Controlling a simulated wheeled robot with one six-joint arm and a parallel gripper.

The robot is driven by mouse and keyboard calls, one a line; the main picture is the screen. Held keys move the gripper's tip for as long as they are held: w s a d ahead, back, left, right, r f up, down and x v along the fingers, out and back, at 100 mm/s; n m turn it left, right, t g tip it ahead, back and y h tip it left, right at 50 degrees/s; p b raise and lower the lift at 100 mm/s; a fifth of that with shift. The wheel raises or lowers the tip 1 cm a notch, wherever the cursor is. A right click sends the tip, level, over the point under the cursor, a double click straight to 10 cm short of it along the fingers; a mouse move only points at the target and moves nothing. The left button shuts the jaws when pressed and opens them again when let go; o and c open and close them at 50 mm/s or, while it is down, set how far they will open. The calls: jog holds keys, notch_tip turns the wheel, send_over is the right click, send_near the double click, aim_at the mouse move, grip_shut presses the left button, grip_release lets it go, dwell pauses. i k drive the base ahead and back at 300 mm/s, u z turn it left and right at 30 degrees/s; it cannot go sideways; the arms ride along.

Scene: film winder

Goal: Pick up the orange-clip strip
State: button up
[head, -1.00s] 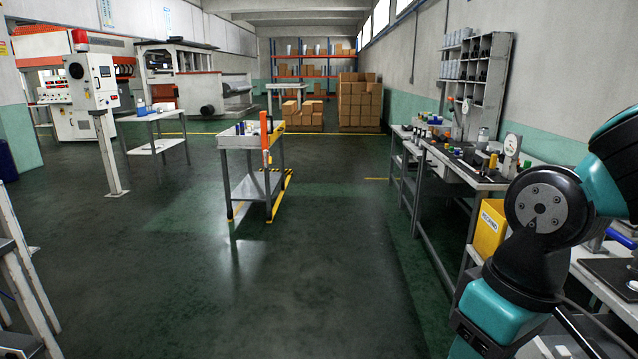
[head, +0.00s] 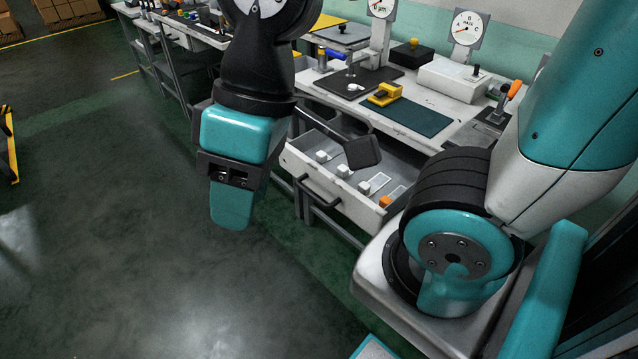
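The orange-clip strip (head: 397,192) lies in an open drawer (head: 331,199) under the bench, at the right end of a row. Its orange clip faces the drawer front. Several strips with white clips lie left of it, one of them just beside it (head: 372,183). My arm's wrist hangs left of the drawer, above the floor. A dark flat piece on a thin bar reaches from behind the wrist over the drawer's back left part. I cannot make out two fingertips or whether my gripper is open. Nothing is seen touching the orange-clip strip.
The bench top (head: 443,90) above the drawer holds a dark green mat (head: 418,116) with a yellow device (head: 384,94), a white box (head: 459,79) and dial gauges. The drawer handle (head: 321,192) sticks out toward the floor. My arm's base is close to the drawer's right end.

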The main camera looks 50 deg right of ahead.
aim_at(385, 201)
jog(key=u, duration=0.4)
jog(key=k, duration=0.25)
jog(key=z, duration=1.5)
